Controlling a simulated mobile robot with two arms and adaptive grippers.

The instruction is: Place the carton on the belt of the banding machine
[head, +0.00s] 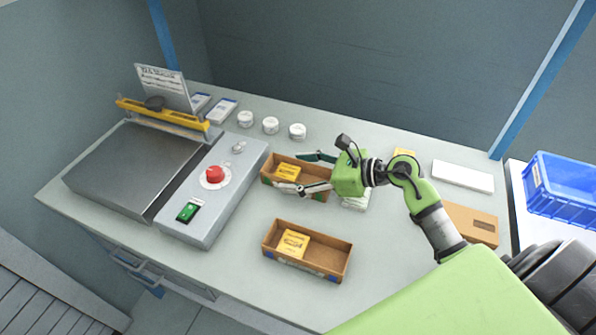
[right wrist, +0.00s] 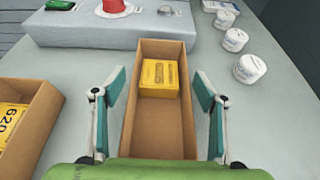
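Two long open brown cartons stand on the bench, each with a yellow box inside. The far carton (head: 314,188) lies between the fingers of my right gripper (head: 310,172). In the right wrist view, this carton (right wrist: 160,125) runs lengthwise between the open fingers (right wrist: 160,108), with a small gap visible on each side. Its yellow box (right wrist: 159,78) sits toward the far end. The near carton (head: 330,262) stands closer to the front edge. The machine at the left has a dark flat top (head: 130,165) and a yellow bar (head: 160,113). My left gripper is not in view.
A grey control box (head: 225,185) with a red button (head: 214,175) stands between the machine and the cartons. Several white jars (head: 270,125) stand behind. A flat brown box (head: 472,224), a white box (head: 462,176) and a blue crate (head: 560,190) are at the right.

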